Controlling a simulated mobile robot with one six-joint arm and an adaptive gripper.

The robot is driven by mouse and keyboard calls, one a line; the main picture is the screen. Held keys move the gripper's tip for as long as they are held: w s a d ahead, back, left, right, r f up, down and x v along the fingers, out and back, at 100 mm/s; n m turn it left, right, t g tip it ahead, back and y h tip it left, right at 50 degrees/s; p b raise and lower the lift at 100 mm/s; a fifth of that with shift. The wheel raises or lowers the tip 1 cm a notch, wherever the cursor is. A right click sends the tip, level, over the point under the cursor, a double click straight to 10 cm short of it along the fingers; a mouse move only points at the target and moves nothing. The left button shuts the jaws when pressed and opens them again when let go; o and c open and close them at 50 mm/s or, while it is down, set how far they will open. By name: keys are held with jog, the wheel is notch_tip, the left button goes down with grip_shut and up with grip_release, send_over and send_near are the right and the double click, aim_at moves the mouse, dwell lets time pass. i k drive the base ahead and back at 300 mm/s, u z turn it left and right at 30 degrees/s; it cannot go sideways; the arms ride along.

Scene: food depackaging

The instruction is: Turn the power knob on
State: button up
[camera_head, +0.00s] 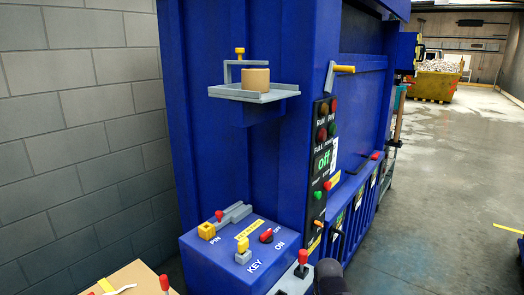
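A blue control box (205,262) stands at the lower front of the blue machine. On its top, a red-and-black knob (266,237) sits between the labels OFF and ON; which one it points to is too small to tell. A yellow label beside it is too small to read surely. A yellow block with a red-topped grey latch (220,217) is by the word PIN. A yellow-and-grey piece (243,251) is by the word KEY. The machine's black panel (323,170) reads "off" in green. My gripper is not in view.
A red-knobbed lever (303,262) stands right of the box, close to a dark rounded shape at the bottom edge. A cardboard box (125,281) is at lower left. Open floor lies to the right.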

aim_at(267, 237)
jog(key=z, duration=0.3)
jog(key=k, duration=1)
jog(key=z, duration=0.55)
jog(key=k, duration=0.4)
jog(key=z, duration=0.15)
jog(key=i, duration=1.05)
jog(key=u, duration=0.7)
jog(key=i, duration=0.85)
jog(key=u, duration=0.35)
